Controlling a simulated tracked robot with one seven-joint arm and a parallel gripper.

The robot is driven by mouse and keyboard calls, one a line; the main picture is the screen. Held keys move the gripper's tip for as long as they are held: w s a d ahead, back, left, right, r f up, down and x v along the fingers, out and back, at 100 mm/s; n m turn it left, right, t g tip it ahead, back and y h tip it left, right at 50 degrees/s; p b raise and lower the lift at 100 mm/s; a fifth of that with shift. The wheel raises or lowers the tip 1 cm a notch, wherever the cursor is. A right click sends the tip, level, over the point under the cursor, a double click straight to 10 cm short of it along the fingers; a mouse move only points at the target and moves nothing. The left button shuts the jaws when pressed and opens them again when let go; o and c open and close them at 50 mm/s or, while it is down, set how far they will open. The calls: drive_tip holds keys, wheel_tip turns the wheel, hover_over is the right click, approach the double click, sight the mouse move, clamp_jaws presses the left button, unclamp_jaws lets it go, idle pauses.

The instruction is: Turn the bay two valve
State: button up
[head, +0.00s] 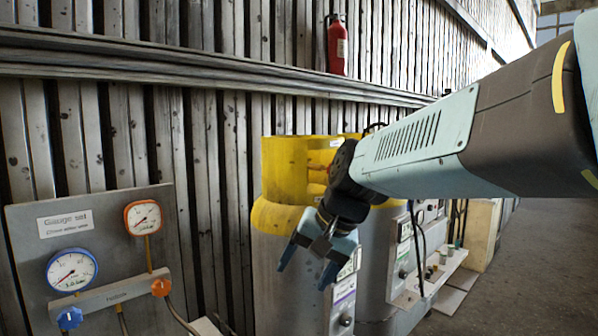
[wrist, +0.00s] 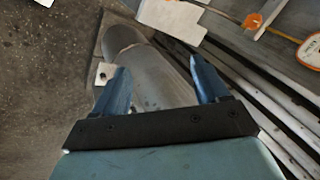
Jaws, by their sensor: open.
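My gripper (head: 306,266) is open and empty in the head view, in front of a grey cylinder with a yellow top (head: 270,217). In the wrist view its two blue fingers (wrist: 163,80) are spread over a grey rounded body. On the gauge panel (head: 25,250) at the left are a blue knob (head: 69,318) and an orange knob (head: 161,287), apart from my gripper. The orange knob also shows at the top of the wrist view (wrist: 252,20). I cannot tell which part is the bay two valve; no bay label is readable.
The panel carries a blue-rimmed gauge (head: 72,270) and an orange-rimmed gauge (head: 143,217). Grey cabinets with small dials (head: 404,253) stand right of the cylinder. A red fire extinguisher (head: 337,46) is high on the slatted wall. Open floor (head: 530,270) lies at the right.

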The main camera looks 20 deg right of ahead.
drive_tip(key=w+d+r+m+t+y, duration=0.2)
drive_tip(key=w+d+r+m+y, duration=0.15)
drive_tip(key=w+m, duration=0.45)
drive_tip(key=m+t, duration=1)
drive_tip(key=m, duration=0.6)
approach(328, 170)
drive_tip(key=shift+h, duration=0.25)
drive_tip(key=x, duration=0.4)
drive_tip(key=d+x, duration=0.1)
drive_tip(key=x, duration=0.3)
drive_tip(key=d+x, duration=0.1)
drive_tip(key=x, duration=0.2)
drive_tip(key=shift+w+a+f, duration=0.15)
drive_tip(key=shift+w, duration=0.6)
drive_tip(key=c, duration=1)
drive_tip(key=shift+n, duration=0.3)
drive_tip(key=shift+c, duration=0.2)
